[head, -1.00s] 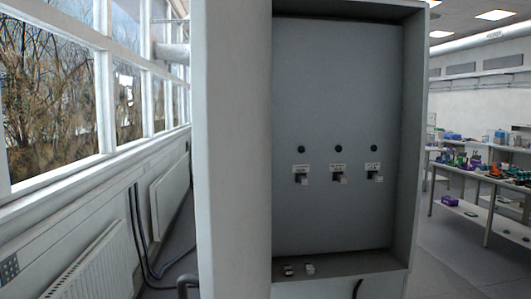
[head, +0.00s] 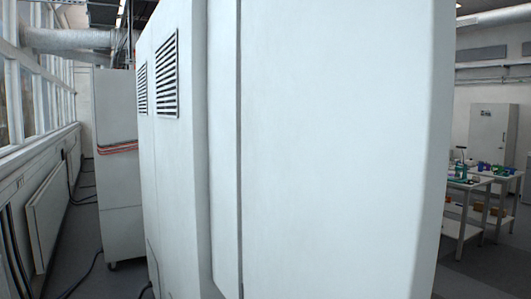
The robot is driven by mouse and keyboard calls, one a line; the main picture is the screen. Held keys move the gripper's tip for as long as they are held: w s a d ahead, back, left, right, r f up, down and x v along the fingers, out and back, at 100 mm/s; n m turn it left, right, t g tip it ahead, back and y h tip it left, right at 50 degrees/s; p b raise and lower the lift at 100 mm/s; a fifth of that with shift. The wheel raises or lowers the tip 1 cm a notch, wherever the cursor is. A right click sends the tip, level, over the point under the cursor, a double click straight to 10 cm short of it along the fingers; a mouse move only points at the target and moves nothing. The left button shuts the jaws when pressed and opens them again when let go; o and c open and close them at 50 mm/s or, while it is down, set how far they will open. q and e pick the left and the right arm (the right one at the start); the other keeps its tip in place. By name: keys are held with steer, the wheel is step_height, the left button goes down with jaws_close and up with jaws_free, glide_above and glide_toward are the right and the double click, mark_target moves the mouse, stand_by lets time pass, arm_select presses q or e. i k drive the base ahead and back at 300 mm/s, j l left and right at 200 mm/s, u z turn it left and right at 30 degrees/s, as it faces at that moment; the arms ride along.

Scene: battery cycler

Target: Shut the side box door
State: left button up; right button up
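A large smooth white panel (head: 340,150) fills the middle and right of the head view, very close to me. It looks like part of the side box or its door; I cannot tell which. A thin dark vertical seam runs along its left side, beside a narrow white strip (head: 224,150). The inside of the box and its switches are not visible now, and I cannot tell whether the door is open or shut. Neither of my grippers is in view.
A white cabinet with slatted vents (head: 167,75) stands just left of the panel. Another white cabinet (head: 118,160) stands farther back, with cables on the floor. Radiators (head: 50,215) line the left wall. A workbench (head: 475,184) is at the right.

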mark_target(347, 105)
steer(key=k+j+z, duration=0.3)
steer(key=j+z, duration=0.2)
steer(key=k+j+z, duration=0.15)
steer(key=j, duration=0.25)
steer(key=k+j+z, duration=0.2)
steer(key=i+j, duration=0.1)
